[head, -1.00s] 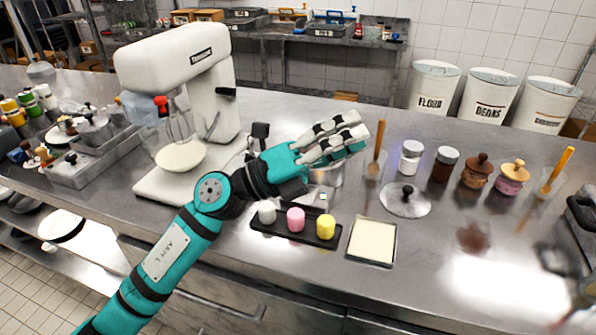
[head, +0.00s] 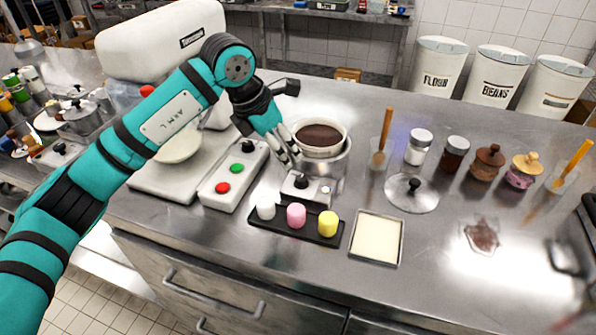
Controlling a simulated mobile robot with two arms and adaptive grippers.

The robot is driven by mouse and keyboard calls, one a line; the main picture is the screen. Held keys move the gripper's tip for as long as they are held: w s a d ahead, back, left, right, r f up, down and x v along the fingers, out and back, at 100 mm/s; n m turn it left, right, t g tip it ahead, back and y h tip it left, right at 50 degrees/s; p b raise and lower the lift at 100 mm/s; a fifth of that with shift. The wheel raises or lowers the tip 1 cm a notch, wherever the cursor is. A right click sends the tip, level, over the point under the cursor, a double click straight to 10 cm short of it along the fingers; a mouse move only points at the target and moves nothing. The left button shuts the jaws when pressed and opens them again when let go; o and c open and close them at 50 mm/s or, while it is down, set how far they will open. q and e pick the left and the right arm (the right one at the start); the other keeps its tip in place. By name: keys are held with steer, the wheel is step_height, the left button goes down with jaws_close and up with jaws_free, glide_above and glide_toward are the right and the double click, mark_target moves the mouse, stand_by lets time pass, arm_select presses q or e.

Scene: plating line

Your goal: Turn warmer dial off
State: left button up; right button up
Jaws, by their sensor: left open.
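The warmer (head: 333,180) is a round steel pot-like unit in the middle of the counter, holding a bowl of dark brown contents (head: 321,135). On the sloped panel at its front is a black dial (head: 301,181), with a small pale spot to its right. My left gripper (head: 290,158) points down at the warmer's left front, its fingers open and just above the dial. I cannot tell whether a fingertip touches it. The dial's exact setting is too small to read. My right gripper is not in view.
A box with red, green and black buttons (head: 232,178) stands left of the warmer, beside the white mixer (head: 160,45). A black tray (head: 268,228) with three coloured pieces lies in front, near a cream-filled square tray (head: 376,238). A lid (head: 411,194) and jars stand right.

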mark_target(300, 178)
arm_select(q)
steer(key=p+x, duration=0.1)
steer(key=x, duration=0.8)
steer(key=shift+d+f, duration=0.15)
steer(key=shift+f, duration=0.15)
steer(key=shift+w+d+f+p, duration=0.2)
steer(key=shift+f+p, duration=0.1)
steer(key=shift+f, duration=0.2)
jaws_close()
